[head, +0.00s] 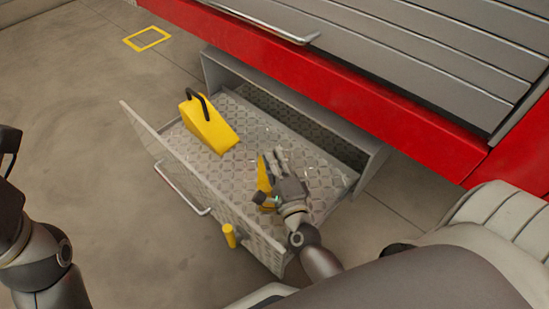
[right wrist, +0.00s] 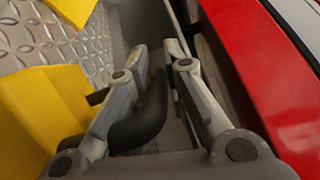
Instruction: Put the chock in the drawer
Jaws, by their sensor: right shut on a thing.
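The drawer (head: 176,136) is open, with a grey diamond-plate floor. A yellow wedge chock (head: 209,127) with a black handle rests in its left part. My right gripper (head: 274,156) is over the drawer's right part. In the right wrist view, its fingers (right wrist: 158,62) are shut on the black handle of a second yellow chock (right wrist: 40,112). That chock (head: 264,180) is partly hidden by the gripper in the head view; whether it touches the floor I cannot tell. My left gripper (head: 9,148) is cut off at the left edge.
The red and grey body (head: 400,127) of the vehicle stands above and behind the drawer. A metal bar handle (head: 182,190) and a small yellow peg (head: 229,235) are on the drawer's front side. Bare concrete floor lies to the left.

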